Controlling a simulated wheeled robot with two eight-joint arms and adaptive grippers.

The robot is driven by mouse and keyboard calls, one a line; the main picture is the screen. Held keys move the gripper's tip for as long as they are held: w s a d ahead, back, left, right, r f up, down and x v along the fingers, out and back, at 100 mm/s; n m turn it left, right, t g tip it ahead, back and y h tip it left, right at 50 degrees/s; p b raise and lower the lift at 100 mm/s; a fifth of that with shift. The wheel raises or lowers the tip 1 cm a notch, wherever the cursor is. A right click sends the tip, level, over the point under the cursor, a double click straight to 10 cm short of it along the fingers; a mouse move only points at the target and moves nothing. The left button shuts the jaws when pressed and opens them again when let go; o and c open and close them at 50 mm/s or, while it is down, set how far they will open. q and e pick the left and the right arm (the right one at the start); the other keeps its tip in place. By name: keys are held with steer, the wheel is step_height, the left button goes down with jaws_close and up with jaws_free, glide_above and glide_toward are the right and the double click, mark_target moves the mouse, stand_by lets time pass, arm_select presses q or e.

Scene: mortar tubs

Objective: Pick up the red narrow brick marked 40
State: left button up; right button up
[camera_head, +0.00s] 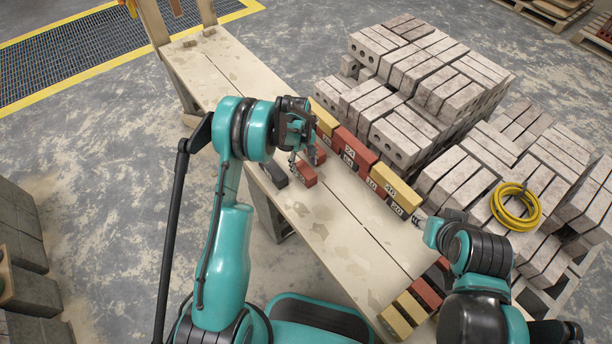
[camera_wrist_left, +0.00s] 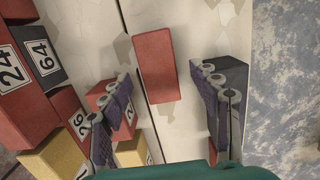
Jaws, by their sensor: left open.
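A loose narrow red brick (camera_head: 306,173) lies on the bench just below my left gripper (camera_head: 295,153). In the left wrist view the red brick (camera_wrist_left: 155,65) lies beyond and between the two spread fingertips of my left gripper (camera_wrist_left: 166,90), apart from both. No number shows on its visible top, so I cannot tell whether it is marked 40. A dark brick (camera_head: 275,175) lies beside it and shows partly behind the right finger in the wrist view (camera_wrist_left: 235,80). My right gripper (camera_head: 424,218) is near the dark brick marked 20; its jaws are unclear.
A row of red, yellow and dark numbered bricks (camera_head: 355,153) runs along the bench's (camera_head: 330,240) far edge. More bricks (camera_head: 408,308) lie at its near end. Stacked grey blocks (camera_head: 400,120) and a yellow hose (camera_head: 516,207) stand behind. The bench's middle is mostly clear.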

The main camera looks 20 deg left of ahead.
mark_target(305, 169)
arm_select(q)
steer(key=f, duration=0.1)
steer(key=f+b, duration=0.1)
steer(key=f, duration=0.2)
steer(key=shift+s+d+f+b, duration=0.2)
steer(key=shift+d+b, duration=0.1)
steer(key=shift+b, duration=0.1)
steer(key=shift+r, duration=0.1)
steer(key=shift+c, duration=0.2)
jaws_close()
